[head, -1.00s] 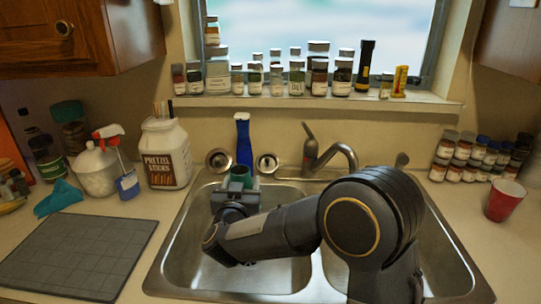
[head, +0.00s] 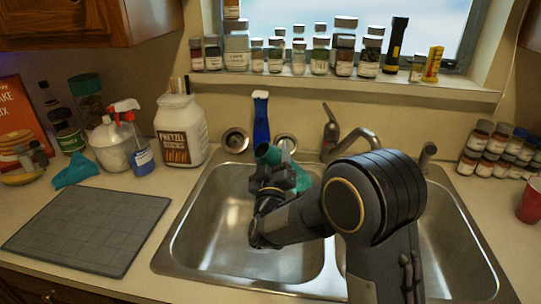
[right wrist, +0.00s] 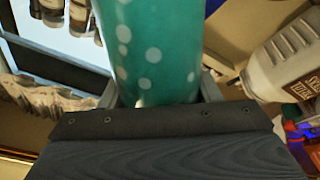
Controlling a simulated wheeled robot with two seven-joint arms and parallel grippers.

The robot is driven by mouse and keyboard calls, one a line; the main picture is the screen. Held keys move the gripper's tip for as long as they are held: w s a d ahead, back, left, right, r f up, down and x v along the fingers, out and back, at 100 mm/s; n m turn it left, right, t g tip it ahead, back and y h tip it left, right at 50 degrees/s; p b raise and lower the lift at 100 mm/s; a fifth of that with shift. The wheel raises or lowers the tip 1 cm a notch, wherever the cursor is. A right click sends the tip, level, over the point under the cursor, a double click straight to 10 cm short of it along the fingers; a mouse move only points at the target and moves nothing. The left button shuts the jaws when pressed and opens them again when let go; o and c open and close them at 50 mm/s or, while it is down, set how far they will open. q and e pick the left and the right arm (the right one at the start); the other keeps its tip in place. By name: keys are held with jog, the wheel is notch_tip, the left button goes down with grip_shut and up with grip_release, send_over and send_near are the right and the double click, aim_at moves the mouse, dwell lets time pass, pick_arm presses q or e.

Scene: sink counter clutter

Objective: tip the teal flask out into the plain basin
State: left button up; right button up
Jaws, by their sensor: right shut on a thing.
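My right gripper (head: 276,178) is shut on the teal flask (head: 303,181) above the back of the steel sink. The flask is tilted, its open mouth (head: 266,152) up and to the left and its body down to the right, partly behind the gripper. In the right wrist view the flask (right wrist: 152,45) shows pale dots and sits between the jaws. The left basin (head: 222,230) looks empty and bare. The right basin (head: 440,235) is largely hidden by my right arm. I see no liquid leaving the flask. My left gripper is out of view.
A faucet (head: 345,140) and a blue bottle (head: 261,122) stand behind the sink. A pretzel jar (head: 181,135), a spray bottle (head: 138,150), a teal cloth (head: 76,172) and a grey mat (head: 90,230) lie left. Spice jars (head: 495,150) and a red cup (head: 530,205) stand right.

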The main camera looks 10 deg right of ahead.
jog(key=f+n+y, duration=0.1)
jog(key=n, duration=0.1)
jog(key=f+n+t, duration=0.1)
jog(key=n, duration=0.1)
jog(key=f+n+t+y, duration=0.1)
jog(key=shift+d+n+y, duration=0.2)
jog(key=shift+n+y, duration=0.1)
jog(key=shift+n, duration=0.1)
jog(key=f+n+y+b, duration=0.1)
jog(key=n+b, duration=0.1)
jog(key=b, duration=0.1)
jog(key=shift+f+n+t, duration=0.3)
jog(key=shift+f+t, duration=0.1)
jog(key=f+n+y+b, duration=0.1)
jog(key=n+y+b, duration=0.1)
jog(key=f+n+y+b, duration=0.1)
jog(key=n+y+b, duration=0.1)
jog(key=n, duration=0.1)
jog(key=a+f+n+y+b, duration=0.1)
jog(key=f+n+y+b, duration=0.1)
jog(key=n+b, duration=0.1)
dwell(0.3)
